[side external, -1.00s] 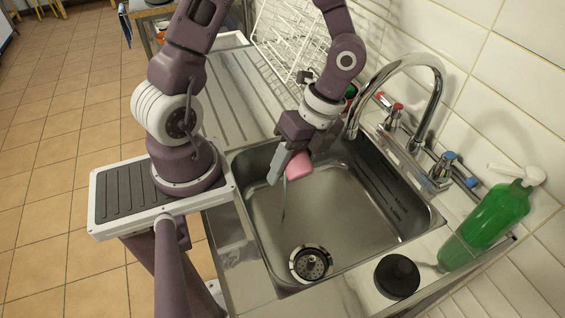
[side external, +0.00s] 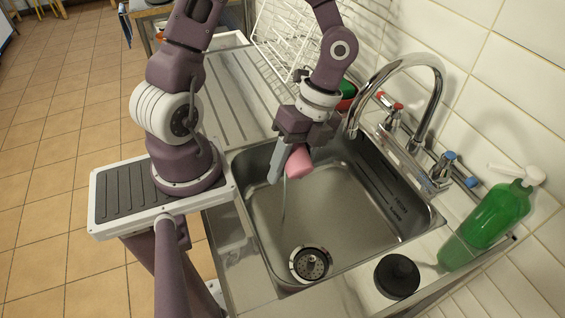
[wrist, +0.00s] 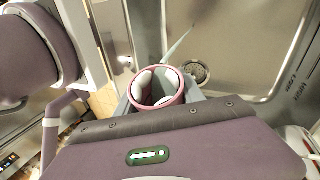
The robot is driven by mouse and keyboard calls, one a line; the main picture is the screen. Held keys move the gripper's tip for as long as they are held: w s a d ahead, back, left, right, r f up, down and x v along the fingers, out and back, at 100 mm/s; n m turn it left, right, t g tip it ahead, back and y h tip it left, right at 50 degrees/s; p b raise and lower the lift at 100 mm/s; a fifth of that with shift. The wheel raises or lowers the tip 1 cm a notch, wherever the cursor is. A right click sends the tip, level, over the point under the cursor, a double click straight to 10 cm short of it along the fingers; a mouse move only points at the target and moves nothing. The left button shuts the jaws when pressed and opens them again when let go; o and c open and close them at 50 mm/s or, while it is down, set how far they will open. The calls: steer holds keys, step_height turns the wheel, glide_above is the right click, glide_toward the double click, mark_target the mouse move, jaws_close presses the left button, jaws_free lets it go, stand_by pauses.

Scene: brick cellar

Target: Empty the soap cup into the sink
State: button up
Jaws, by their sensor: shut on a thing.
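A pink cup (side external: 299,161) is in my gripper (side external: 288,160), above the back left part of the metal sink (side external: 340,215). In the wrist view the mouth of the cup (wrist: 178,99) faces the camera, and white pieces of soap (wrist: 143,82) show inside. My gripper (wrist: 158,95) is shut on the cup, with a grey finger on each side. The side view shows the cup somewhat tilted, but its mouth is hard to make out. The sink's round drain (side external: 311,264) lies near the front, clear of the cup.
A chrome tap (side external: 433,80) arches at the sink's back right. A green soap bottle (side external: 494,215) and a black round object (side external: 397,276) stand on the right. A thin pale streak (wrist: 179,44) shows beyond the cup; I cannot tell what it is. The ribbed drainer (side external: 225,95) is clear.

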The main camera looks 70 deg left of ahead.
stand_by(0.3)
steer(key=shift+a+f+h, duration=0.25)
steer(key=shift+f+h, duration=0.25)
steer(key=shift+f, duration=0.1)
steer(key=shift+a+f+h, duration=0.25)
steer(key=shift+f+h, duration=0.25)
steer(key=shift+f, duration=0.05)
steer(key=shift+r+m+h, duration=0.2)
steer(key=shift+m+h, duration=0.1)
steer(key=shift+h, duration=0.3)
stand_by(0.7)
